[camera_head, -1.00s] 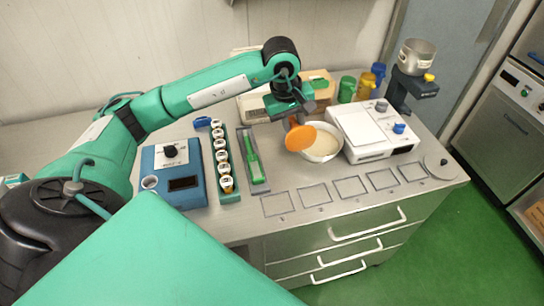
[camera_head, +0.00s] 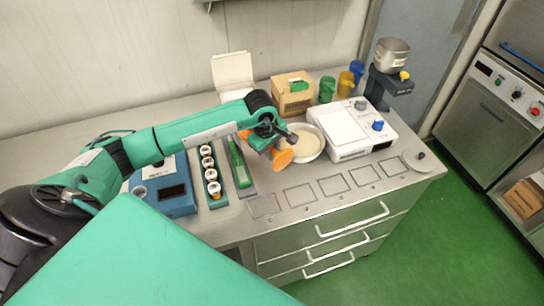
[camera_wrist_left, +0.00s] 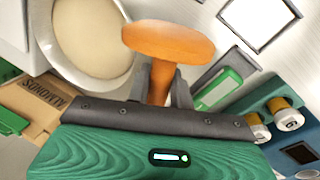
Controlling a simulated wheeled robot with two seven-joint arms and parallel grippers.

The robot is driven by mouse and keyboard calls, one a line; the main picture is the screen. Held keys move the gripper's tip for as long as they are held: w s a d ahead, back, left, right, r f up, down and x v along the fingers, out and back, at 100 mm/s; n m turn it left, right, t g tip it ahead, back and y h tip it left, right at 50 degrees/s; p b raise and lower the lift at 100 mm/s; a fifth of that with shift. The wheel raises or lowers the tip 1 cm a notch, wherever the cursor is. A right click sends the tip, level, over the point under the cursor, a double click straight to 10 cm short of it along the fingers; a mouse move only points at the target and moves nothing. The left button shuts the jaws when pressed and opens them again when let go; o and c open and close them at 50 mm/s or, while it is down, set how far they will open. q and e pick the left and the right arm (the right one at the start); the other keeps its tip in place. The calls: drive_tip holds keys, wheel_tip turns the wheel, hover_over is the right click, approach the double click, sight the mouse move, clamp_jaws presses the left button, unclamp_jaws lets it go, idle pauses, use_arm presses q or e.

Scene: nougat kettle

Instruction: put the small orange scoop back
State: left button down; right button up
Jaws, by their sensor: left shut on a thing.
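My left gripper (camera_head: 270,146) is shut on the small orange scoop (camera_head: 284,158). In the left wrist view the scoop's round orange end (camera_wrist_left: 168,40) points away from the jaws, with its handle between the fingers. In the head view the scoop hangs just left of and in front of a white bowl (camera_head: 318,152) of pale powder. The bowl also shows at the upper left of the left wrist view (camera_wrist_left: 132,72). A grey tray (camera_head: 250,188) with a green tool (camera_head: 239,165) lies left of the scoop. My right gripper is not in view.
A green rack (camera_head: 218,202) of white-capped vials and a blue device (camera_head: 178,208) stand at the left. A white machine (camera_head: 352,152) is right of the bowl. A cardboard box (camera_head: 292,102) and coloured cups (camera_head: 327,90) stand behind. Marked squares (camera_head: 300,195) along the front are empty.

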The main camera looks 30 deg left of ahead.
use_arm(q)
drive_tip(key=shift+f, duration=0.65)
drive_tip(key=x, duration=0.1)
drive_tip(key=p+x, duration=0.1)
drive_tip(key=x, duration=0.2)
drive_tip(key=shift+s+a+p, duration=0.15)
drive_tip(key=shift+s+p, duration=0.2)
drive_tip(key=shift+f, duration=0.1)
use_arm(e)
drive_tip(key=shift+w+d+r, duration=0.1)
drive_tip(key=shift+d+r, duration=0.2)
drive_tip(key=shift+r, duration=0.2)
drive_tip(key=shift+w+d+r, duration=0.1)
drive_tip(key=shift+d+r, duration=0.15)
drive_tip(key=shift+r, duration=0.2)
use_arm(q)
drive_tip(key=shift+f+b, duration=0.3)
drive_tip(key=shift+b, duration=0.15)
drive_tip(key=c, duration=1.2)
unclamp_jaws()
drive_tip(key=shift+c, duration=0.2)
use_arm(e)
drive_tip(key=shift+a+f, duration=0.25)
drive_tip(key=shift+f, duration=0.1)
use_arm(q)
drive_tip(key=shift+r, duration=0.1)
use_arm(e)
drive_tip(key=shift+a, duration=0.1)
